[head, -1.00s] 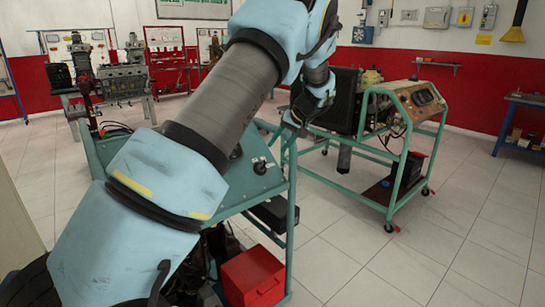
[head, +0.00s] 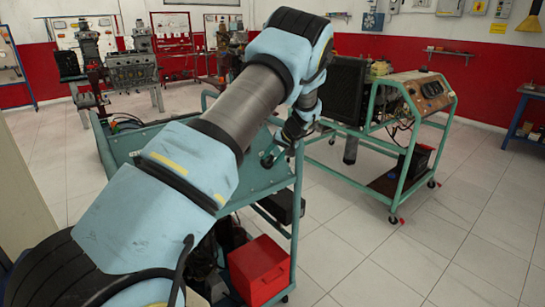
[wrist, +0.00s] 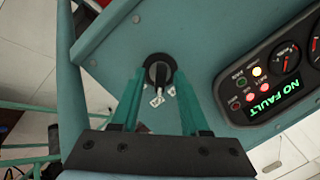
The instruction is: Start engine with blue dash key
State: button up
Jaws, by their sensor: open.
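The ignition switch (wrist: 159,66) is a round black fitting on the blue-green dash panel (wrist: 195,30) in the wrist view. A small key with a pale metal part (wrist: 157,97) shows at it. My gripper (wrist: 160,78) is open, with one teal finger on each side of the switch and key. Whether the fingers touch the key I cannot tell. In the head view my gripper (head: 274,158) is at the right part of the trainer's sloping panel (head: 185,140), and it hides the switch there.
A gauge cluster (wrist: 275,75) with lit lamps and a green "NO FAULT" display lies right of the switch. A red box (head: 259,270) sits low on the trainer's frame. A second engine trainer (head: 395,125) stands to the right, with open tiled floor around it.

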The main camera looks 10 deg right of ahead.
grip_shut()
dwell(0.4)
jog(key=shift+f+b, duration=0.15)
jog(key=shift+b, duration=0.5)
jog(key=shift+f+n+b, duration=0.1)
jog(key=shift+n+b, duration=0.4)
jog(key=n+b, duration=0.2)
jog(key=b, duration=0.1)
jog(key=shift+f+b, duration=0.1)
jog(key=shift+b, duration=0.3)
jog(key=n+h+b, duration=0.1)
jog(key=n+b, duration=0.2)
jog(key=b, duration=0.1)
jog(key=shift+a, duration=0.1)
jog(key=shift+r+n+b, duration=0.35)
jog(key=shift+n+b, duration=0.85)
jog(key=shift+b, duration=0.2)
